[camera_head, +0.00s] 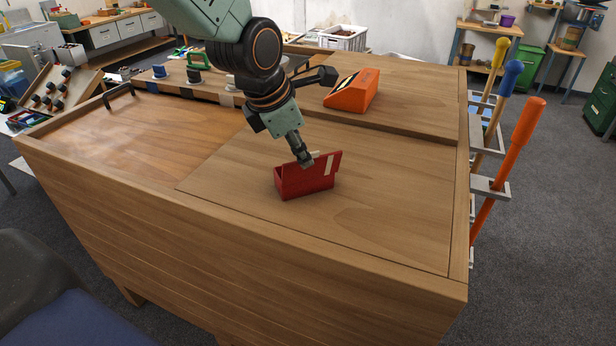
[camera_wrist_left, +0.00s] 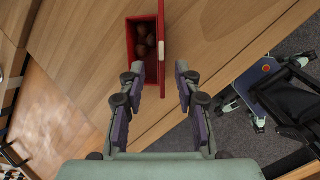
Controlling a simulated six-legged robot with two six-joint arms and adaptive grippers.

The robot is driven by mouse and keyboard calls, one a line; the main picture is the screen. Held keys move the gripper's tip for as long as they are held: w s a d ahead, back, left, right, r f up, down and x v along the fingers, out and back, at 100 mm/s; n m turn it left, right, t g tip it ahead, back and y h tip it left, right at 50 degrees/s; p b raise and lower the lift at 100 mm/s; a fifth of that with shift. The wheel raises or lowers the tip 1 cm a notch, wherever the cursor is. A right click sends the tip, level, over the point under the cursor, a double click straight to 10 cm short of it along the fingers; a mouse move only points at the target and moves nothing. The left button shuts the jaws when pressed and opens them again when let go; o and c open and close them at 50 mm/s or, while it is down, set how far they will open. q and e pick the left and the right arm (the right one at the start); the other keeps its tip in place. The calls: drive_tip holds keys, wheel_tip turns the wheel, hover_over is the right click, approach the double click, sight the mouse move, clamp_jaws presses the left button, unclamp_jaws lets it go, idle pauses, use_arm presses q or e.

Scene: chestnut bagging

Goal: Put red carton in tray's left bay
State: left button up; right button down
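The red carton (camera_head: 304,183) stands on the wooden bench top, its raised red flap at the right. In the left wrist view the carton (camera_wrist_left: 129,45) is open at the top, with several dark brown round things inside. My left gripper (camera_head: 306,161) points down at the carton from above. In the left wrist view its fingers (camera_wrist_left: 160,85) are apart, with the carton's right wall and flap reaching toward the gap between them. I cannot tell whether a finger touches it. I cannot make out a tray with bays. My right gripper is not in view.
An orange wedge-shaped box (camera_head: 352,91) stands behind the carton on the bench (camera_head: 400,200). A black handle (camera_head: 118,92) is at the bench's left. Orange, blue and yellow handled tools (camera_head: 527,122) hang at its right side. Bench top in front and right of the carton is clear.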

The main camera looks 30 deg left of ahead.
sight(310, 170)
use_arm(q)
drive_tip(key=x, duration=0.3)
drive_tip(key=b+x, duration=0.1)
drive_tip(key=x, duration=0.2)
drive_tip(key=shift+w+d+f, duration=0.1)
drive_tip(key=shift+d+f, duration=0.1)
drive_tip(key=shift+d, duration=0.05)
drive_tip(key=shift+w+f, duration=0.2)
drive_tip(key=shift+f, duration=0.1)
drive_tip(key=shift+w+d, duration=0.1)
drive_tip(key=shift+c, duration=0.4)
clamp_jaws()
